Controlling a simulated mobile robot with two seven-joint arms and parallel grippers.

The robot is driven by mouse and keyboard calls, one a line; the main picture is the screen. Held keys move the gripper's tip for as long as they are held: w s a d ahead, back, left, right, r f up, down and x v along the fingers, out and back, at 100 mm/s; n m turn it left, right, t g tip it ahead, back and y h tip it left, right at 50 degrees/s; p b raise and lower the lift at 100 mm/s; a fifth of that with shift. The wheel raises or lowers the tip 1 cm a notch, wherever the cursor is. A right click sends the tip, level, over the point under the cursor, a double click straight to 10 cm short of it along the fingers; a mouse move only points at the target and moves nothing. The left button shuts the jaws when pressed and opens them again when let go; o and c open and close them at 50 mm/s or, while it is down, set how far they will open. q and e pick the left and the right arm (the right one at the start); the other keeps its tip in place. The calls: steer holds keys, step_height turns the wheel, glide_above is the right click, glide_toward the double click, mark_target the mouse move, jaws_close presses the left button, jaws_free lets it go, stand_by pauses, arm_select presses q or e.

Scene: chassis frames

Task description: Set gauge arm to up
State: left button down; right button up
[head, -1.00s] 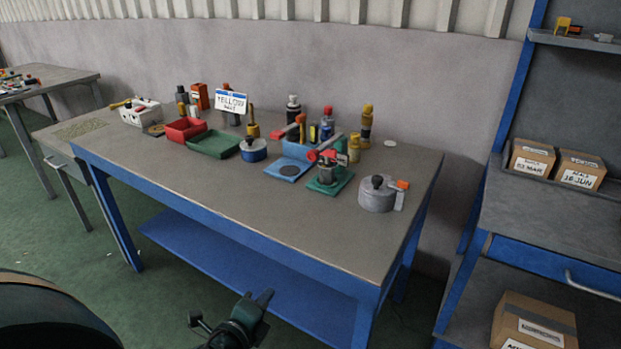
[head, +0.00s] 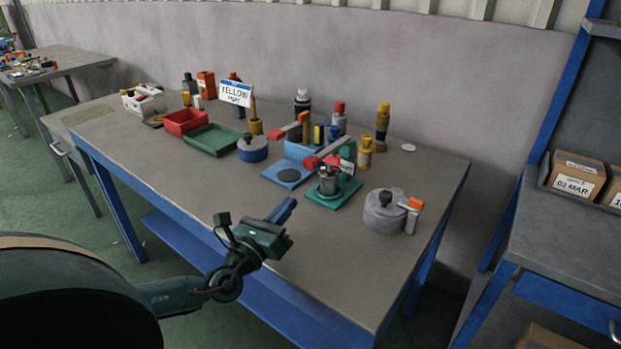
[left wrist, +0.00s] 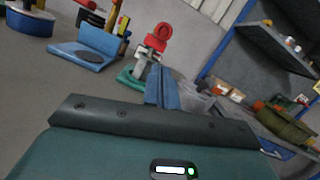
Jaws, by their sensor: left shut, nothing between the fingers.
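Two fixtures with red-ended arms stand on the workbench, and I cannot tell for sure which is the gauge. One has a blue base (head: 288,177) with a low, slightly tilted red-ended arm (head: 280,136). The other has a green base (head: 346,193) carrying a grey cylinder (head: 328,183), with a red part (head: 311,163) above it and a small label partly hiding it. My left gripper (head: 288,206) is shut and empty, over the bench's front part, apart from both fixtures. My right gripper is out of view.
A blue round pot (head: 252,150), green tray (head: 211,141), red bin (head: 185,121) and several bottles stand behind. The bench's front (head: 200,180) is clear. Shelving with boxes (head: 577,176) is at right.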

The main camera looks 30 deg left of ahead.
arm_select(q)
steer(key=p+x, duration=0.1)
steer(key=x, duration=0.7)
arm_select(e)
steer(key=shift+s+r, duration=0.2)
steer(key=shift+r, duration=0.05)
arm_select(q)
steer(key=shift+w+r, duration=0.1)
steer(key=shift+w, duration=0.1)
